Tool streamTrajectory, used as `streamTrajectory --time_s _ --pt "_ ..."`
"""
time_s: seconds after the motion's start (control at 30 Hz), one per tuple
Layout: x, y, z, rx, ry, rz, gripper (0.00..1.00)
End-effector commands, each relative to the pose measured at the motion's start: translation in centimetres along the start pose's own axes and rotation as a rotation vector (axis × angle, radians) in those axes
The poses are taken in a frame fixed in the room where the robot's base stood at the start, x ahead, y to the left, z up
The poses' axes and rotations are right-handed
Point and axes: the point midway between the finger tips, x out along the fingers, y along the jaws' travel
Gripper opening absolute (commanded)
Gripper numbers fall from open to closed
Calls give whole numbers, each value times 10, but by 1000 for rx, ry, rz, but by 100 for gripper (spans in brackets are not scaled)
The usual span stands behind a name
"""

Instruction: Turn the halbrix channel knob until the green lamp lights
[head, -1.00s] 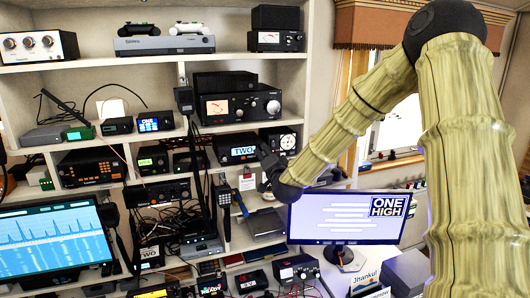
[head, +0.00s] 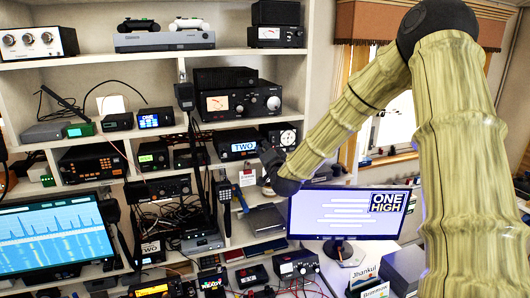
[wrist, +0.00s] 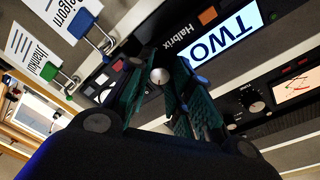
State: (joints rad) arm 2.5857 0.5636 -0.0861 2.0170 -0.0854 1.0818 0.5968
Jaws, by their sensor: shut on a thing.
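The Halbrix radio (wrist: 172,48) is black, with its name beside a lit pale-blue display reading TWO (wrist: 222,40). It also shows on a shelf in the head view (head: 238,136). A round knob with a pale face (wrist: 159,76) sits between the dark teal fingers of my gripper (wrist: 157,88), which are shut on it. A small dull orange square (wrist: 208,15) is on the radio's front. I see no lit green lamp on it; part of the front is hidden.
Another radio with a meter (wrist: 296,84) adjoins the Halbrix. A monitor (head: 345,230) reading ONE HIGH stands below my arm. The shelves are crowded.

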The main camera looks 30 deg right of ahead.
Motion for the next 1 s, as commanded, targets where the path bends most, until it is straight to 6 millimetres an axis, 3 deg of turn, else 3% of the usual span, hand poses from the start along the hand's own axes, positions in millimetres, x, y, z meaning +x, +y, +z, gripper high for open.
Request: streamTrajectory --time_s 0.27,1.0 --pt "0 4 2 -91 4 -5 0" --pt "0 4 3 -659 29 -43 0"
